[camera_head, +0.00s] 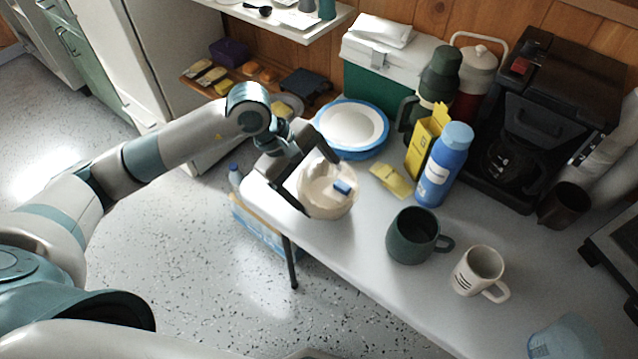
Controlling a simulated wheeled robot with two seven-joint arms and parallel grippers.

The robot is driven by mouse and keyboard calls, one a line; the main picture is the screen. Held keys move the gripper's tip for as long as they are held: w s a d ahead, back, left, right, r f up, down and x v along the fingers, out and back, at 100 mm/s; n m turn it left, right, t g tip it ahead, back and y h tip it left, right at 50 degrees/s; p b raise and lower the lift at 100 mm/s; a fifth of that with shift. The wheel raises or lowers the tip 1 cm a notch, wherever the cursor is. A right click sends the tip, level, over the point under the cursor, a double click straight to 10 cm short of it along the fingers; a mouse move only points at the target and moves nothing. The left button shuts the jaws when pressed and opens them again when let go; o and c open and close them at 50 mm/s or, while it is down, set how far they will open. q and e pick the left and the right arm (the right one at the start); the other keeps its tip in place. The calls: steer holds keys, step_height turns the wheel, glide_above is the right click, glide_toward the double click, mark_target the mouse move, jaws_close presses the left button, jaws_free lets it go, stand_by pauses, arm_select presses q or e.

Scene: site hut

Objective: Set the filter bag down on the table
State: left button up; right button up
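The filter bag (318,204) is a cream, round, open-topped thing near the left end of the pale table (375,288), close to its front edge. A small blue patch shows on it. My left gripper (318,184) reaches in from the left. Its two dark fingers are spread wide, one at the bag's far side and one at its near left side. I see no clear pinch on the bag. Whether the bag's underside touches the table is hard to tell. My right gripper is not in view.
Behind the bag are a blue-rimmed plate (349,128) and a green cooler (378,84). To the right stand a blue bottle (444,168), a yellow box (425,141), a dark green mug (412,240), a white mug (477,270) and a black coffee machine (545,110). The table's front strip is clear.

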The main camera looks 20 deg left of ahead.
arm_select(q)
steer(key=shift+f, duration=0.1)
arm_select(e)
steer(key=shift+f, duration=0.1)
arm_select(q)
steer(key=o, duration=0.8)
steer(key=shift+o, duration=1.2)
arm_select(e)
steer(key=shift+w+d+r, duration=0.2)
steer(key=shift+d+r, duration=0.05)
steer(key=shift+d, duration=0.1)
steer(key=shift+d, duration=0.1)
